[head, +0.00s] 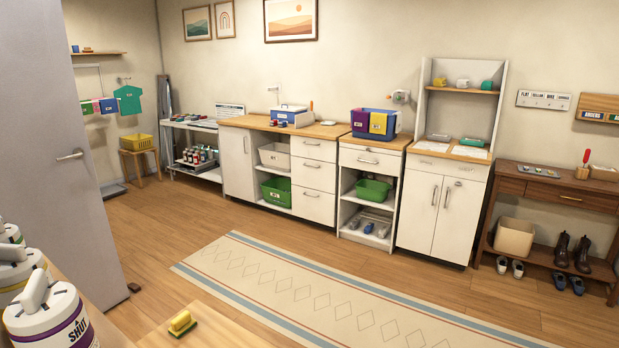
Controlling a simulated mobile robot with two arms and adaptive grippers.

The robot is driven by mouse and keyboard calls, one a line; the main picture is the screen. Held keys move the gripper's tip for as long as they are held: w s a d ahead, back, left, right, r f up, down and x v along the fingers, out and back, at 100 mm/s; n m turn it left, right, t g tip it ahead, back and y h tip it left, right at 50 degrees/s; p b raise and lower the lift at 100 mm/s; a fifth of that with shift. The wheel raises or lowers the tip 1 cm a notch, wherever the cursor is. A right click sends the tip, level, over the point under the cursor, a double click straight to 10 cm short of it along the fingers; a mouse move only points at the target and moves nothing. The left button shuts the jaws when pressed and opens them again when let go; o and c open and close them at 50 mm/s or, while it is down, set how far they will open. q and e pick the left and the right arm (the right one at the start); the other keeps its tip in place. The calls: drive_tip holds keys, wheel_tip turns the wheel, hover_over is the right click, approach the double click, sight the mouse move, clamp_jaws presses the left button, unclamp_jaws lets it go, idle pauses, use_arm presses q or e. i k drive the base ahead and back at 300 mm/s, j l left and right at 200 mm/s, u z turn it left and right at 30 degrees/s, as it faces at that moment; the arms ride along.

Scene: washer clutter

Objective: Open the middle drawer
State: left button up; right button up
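A white cabinet (235,165) with a wooden top stands against the far wall. On its right side is a stack of three drawers. The middle drawer (313,177) looks closed, its front level with the top drawer (313,148) and the bottom drawer (313,206). Neither of my grippers is in view.
A patterned rug (310,295) lies on open wooden floor before the cabinets. A grey door (95,130) stands at the left. Shoes stand by the right console (570,195).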

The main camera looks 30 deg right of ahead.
sight(313, 174)
drive_tip(key=l+z, duration=0.1)
drive_tip(key=z, duration=0.65)
drive_tip(key=i+l+z, duration=0.2)
drive_tip(key=l, duration=0.4)
drive_tip(key=i+l+z, duration=0.25)
drive_tip(key=i+l, duration=0.15)
drive_tip(key=l, duration=0.15)
drive_tip(key=i+l+z, duration=0.2)
drive_tip(key=i+l, duration=0.15)
drive_tip(key=l, duration=0.15)
drive_tip(key=i+l, duration=0.15)
drive_tip(key=i, duration=0.3)
drive_tip(key=i+l, duration=0.2)
drive_tip(key=i, duration=0.3)
drive_tip(key=i+j+u, duration=0.15)
drive_tip(key=i+u, duration=1.25)
drive_tip(key=i, duration=1.4)
